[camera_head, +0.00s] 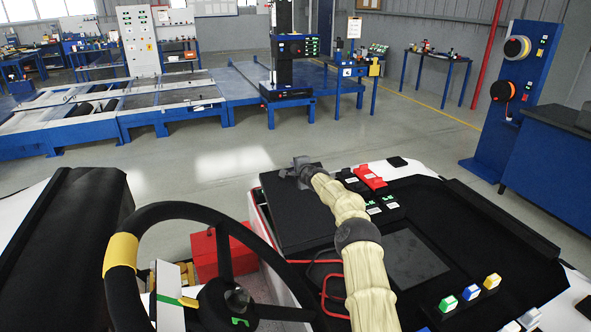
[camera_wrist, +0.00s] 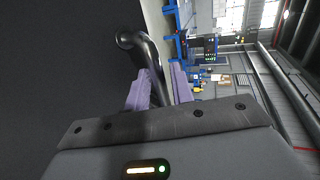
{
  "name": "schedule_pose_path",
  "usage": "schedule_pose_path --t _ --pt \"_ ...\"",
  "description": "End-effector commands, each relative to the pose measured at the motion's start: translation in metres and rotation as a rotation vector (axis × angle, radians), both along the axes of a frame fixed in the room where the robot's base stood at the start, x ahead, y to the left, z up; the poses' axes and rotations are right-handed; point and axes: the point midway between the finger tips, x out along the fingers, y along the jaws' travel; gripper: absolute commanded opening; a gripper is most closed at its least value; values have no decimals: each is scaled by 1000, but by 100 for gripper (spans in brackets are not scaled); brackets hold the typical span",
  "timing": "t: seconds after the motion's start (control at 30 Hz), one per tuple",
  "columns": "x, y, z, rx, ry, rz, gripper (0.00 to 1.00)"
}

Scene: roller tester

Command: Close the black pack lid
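The black pack lid (camera_head: 286,215) is a flat black panel on the left part of the console in the head view. My gripper (camera_head: 299,171) is at its far edge, at the end of my cream-sleeved arm. In the wrist view the dark lid surface (camera_wrist: 60,75) fills the left side. A curved dark metal handle (camera_wrist: 146,48) stands out from it and runs down between the two purple-grey fingers of my gripper (camera_wrist: 160,88). The fingers sit close on both sides of the bar and look shut on it. The bar's lower end is hidden by the gripper body. The lid's exact tilt is unclear.
A black steering wheel (camera_head: 122,250) stands at the front left, with a red box (camera_head: 222,255) on the floor behind it. Red switches (camera_head: 370,177) and coloured buttons (camera_head: 447,303) sit on the console. Red and black cables (camera_head: 325,292) lie beside my arm. The floor beyond is clear.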

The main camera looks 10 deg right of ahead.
Motion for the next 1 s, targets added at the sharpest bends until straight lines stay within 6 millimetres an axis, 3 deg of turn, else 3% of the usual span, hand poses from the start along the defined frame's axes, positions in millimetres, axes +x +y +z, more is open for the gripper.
schedule_pose_path --t 0.37,1.0 --pt "-7 -2 7 2 -6 0 24" --pt "-52 -9 20 0 -4 -1 24"
